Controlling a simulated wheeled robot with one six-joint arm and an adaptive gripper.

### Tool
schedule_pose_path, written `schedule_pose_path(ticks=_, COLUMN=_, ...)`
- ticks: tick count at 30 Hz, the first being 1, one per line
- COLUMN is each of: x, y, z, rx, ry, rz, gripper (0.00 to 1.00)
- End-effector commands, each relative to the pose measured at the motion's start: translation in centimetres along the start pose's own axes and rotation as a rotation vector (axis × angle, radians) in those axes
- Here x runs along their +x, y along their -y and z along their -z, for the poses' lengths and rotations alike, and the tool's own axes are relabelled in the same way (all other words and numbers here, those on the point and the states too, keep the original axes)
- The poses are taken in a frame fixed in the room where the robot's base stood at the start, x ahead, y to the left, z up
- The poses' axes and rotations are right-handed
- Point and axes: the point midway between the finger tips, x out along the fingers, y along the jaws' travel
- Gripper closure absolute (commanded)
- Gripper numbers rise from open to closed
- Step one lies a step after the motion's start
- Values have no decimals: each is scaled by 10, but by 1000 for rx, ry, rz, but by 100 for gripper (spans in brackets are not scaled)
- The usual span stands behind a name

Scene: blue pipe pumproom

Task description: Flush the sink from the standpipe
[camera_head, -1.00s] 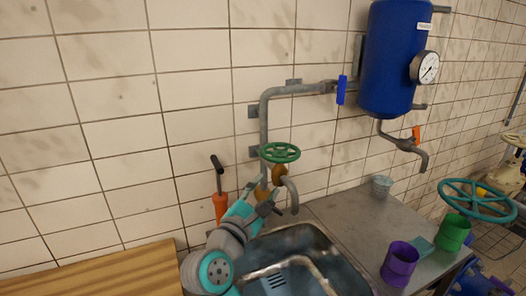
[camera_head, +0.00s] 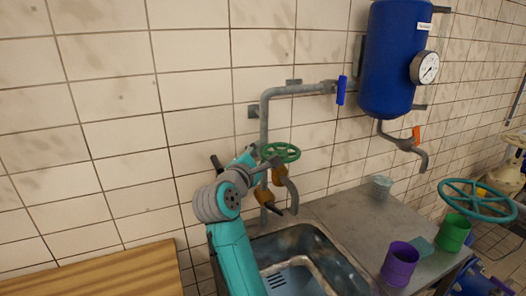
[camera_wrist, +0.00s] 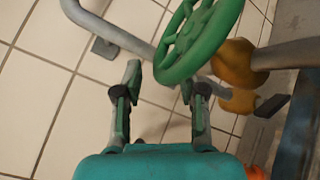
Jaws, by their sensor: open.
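A green handwheel (camera_head: 280,152) sits on the brass valve body (camera_head: 279,174) of the grey standpipe (camera_head: 264,118). A curved grey spout (camera_head: 292,192) hangs from it over the metal sink (camera_head: 335,262). My gripper is largely hidden by my arm in the head view, left of the wheel. In the wrist view my gripper (camera_wrist: 167,92) is open and empty. The wheel (camera_wrist: 188,67) shows just beyond the fingertips, its rim nearer the right finger; I cannot tell whether they touch. A blue lever (camera_head: 341,90) is on the pipe's upper right end.
A blue tank (camera_head: 389,60) with a gauge (camera_head: 425,67) and an orange-levered tap (camera_head: 408,144) hangs at right. The counter holds a clear cup (camera_head: 381,187), a purple cup (camera_head: 399,264) and a green cup (camera_head: 453,232). A wooden top (camera_head: 110,275) is at lower left.

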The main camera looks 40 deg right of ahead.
Motion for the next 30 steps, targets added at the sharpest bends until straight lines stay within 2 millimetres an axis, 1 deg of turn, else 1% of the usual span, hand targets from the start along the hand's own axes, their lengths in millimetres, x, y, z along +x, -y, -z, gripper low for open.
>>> schedule_pose_path(ticks=1, x=7, y=0, z=0, rx=-1, ry=1, rz=1, gripper=59)
schedule_pose_path(ticks=3, x=14, y=0, z=0, rx=-1, ry=1, rz=0, gripper=59)
schedule_pose_path(ticks=6, x=19, y=0, z=0, rx=-1, ry=0, rz=0, gripper=59)
schedule_pose_path(ticks=16, x=22, y=0, z=0, rx=-1, ry=0, rz=0, gripper=59)
schedule_pose_path(ticks=17, x=22, y=0, z=0, rx=-1, ry=0, rz=0, gripper=64)
schedule_pose_path(ticks=18, x=22, y=0, z=0, rx=-1, ry=0, rz=0, gripper=74)
schedule_pose_path(ticks=20, x=22, y=0, z=0, rx=-1, ry=0, rz=-1, gripper=89)
schedule_pose_path(ticks=21, x=22, y=0, z=0, rx=-1, ry=0, rz=-1, gripper=99)
schedule_pose_path(ticks=30, x=22, y=-3, z=-1, rx=1, ry=5, rz=-4, gripper=100)
